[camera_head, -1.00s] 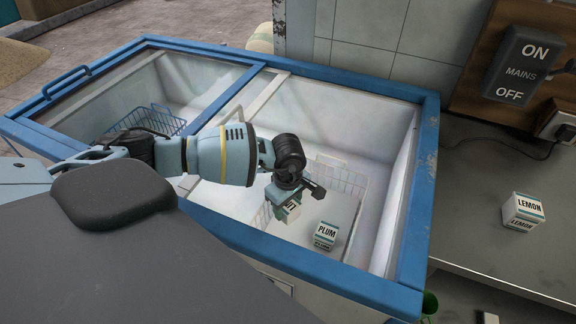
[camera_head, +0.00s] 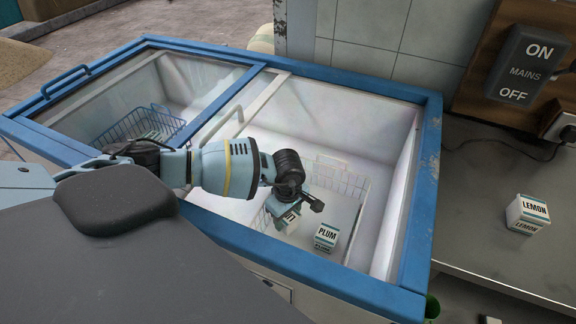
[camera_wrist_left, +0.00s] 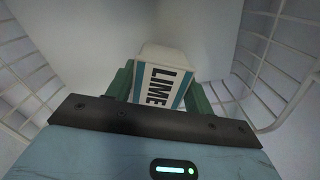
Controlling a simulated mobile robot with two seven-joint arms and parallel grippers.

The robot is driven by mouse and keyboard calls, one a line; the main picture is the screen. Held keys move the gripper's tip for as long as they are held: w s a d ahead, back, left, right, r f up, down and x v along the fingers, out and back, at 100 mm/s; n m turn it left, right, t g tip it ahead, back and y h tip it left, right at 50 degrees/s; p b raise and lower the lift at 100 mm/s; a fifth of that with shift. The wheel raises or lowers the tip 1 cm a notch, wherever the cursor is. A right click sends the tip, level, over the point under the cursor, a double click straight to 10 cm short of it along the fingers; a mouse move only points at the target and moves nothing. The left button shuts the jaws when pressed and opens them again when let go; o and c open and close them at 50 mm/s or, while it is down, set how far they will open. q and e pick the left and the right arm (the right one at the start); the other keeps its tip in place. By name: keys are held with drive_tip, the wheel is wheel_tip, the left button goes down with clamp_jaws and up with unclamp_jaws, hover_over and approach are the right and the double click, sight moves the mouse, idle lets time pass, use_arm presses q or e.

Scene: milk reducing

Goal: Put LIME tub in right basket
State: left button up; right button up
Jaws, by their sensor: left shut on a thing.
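The LIME tub (camera_wrist_left: 162,84) is a white carton with a teal edge and black lettering. In the left wrist view it sits between the green fingers of my left gripper (camera_wrist_left: 160,92), which is shut on it. In the head view my left gripper (camera_head: 290,208) reaches down inside the right part of the freezer, with the tub (camera_head: 289,219) partly hidden beneath it. The right basket (camera_head: 345,180) is a white wire basket around the gripper and tub. I cannot tell whether the tub touches the basket floor. My right gripper is not in view.
A PLUM tub (camera_head: 326,237) stands in the right basket, just right of the held tub. A blue wire basket (camera_head: 150,122) lies in the left part under glass. The blue freezer rim (camera_head: 436,150) surrounds the opening. A LEMON tub (camera_head: 527,213) stands on the counter at right.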

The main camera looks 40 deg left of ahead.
use_arm(q)
drive_tip(key=o, duration=1)
wheel_tip(320, 180, up, 13)
drive_tip(key=shift+r+p, duration=0.15)
drive_tip(key=shift+p, duration=0.35)
drive_tip(key=shift+d, duration=0.1)
